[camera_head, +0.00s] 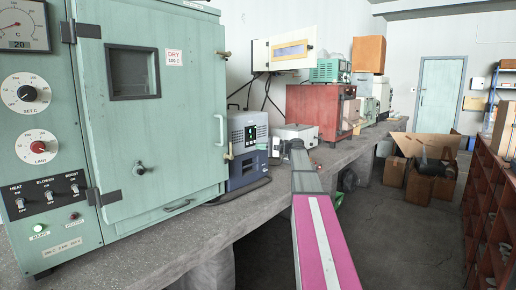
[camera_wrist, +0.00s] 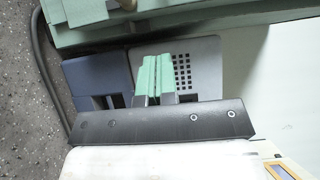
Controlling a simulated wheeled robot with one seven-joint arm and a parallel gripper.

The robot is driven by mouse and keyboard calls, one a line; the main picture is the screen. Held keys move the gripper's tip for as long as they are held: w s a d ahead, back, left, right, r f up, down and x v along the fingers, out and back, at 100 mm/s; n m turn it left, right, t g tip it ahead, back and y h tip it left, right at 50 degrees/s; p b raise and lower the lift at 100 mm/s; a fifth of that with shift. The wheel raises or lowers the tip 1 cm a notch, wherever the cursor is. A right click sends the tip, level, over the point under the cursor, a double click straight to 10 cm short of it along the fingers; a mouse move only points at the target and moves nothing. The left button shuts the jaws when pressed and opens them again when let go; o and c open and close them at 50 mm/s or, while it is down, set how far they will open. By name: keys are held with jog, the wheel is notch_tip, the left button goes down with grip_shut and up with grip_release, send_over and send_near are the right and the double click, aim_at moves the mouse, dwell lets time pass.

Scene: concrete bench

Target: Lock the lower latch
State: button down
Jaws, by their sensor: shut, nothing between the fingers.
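The green oven (camera_head: 155,180) stands on the left of the bench with its door closed. The lower latch (camera_head: 229,156) is a small pale piece at the right edge of the door side, below the pale green handle (camera_head: 219,130). It is too small to tell whether it is locked. The upper latch (camera_head: 223,54) sticks out near the door's top right. My gripper (camera_wrist: 152,78) shows in the wrist view with its green fingers shut together and empty. It is above the blue-grey device, apart from the oven.
The blue-grey device (camera_head: 248,140) stands on the bench just right of the oven; its perforated top (camera_wrist: 200,62) lies below my fingers. A dark cable (camera_wrist: 45,65) runs beside it. A red box (camera_head: 313,110) stands farther back. The concrete bench (camera_head: 225,215) is bare in front.

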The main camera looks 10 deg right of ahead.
jog(key=a, duration=1)
jog(key=shift+w+a, duration=0.25)
jog(key=shift+w, duration=0.15)
jog(key=shift+s+a+r+n+h, duration=0.2)
jog(key=shift+a+n+h, duration=0.1)
jog(key=shift+n+h, duration=0.35)
jog(key=s+a+f+n+t+h, duration=0.2)
jog(key=a+n+h, duration=0.4)
jog(key=n+h, duration=0.3)
jog(key=shift+s+f+n+t, duration=0.35)
jog(key=shift+s+n+t, duration=0.2)
jog(key=shift+s, duration=0.6)
jog(key=shift+h, duration=0.25)
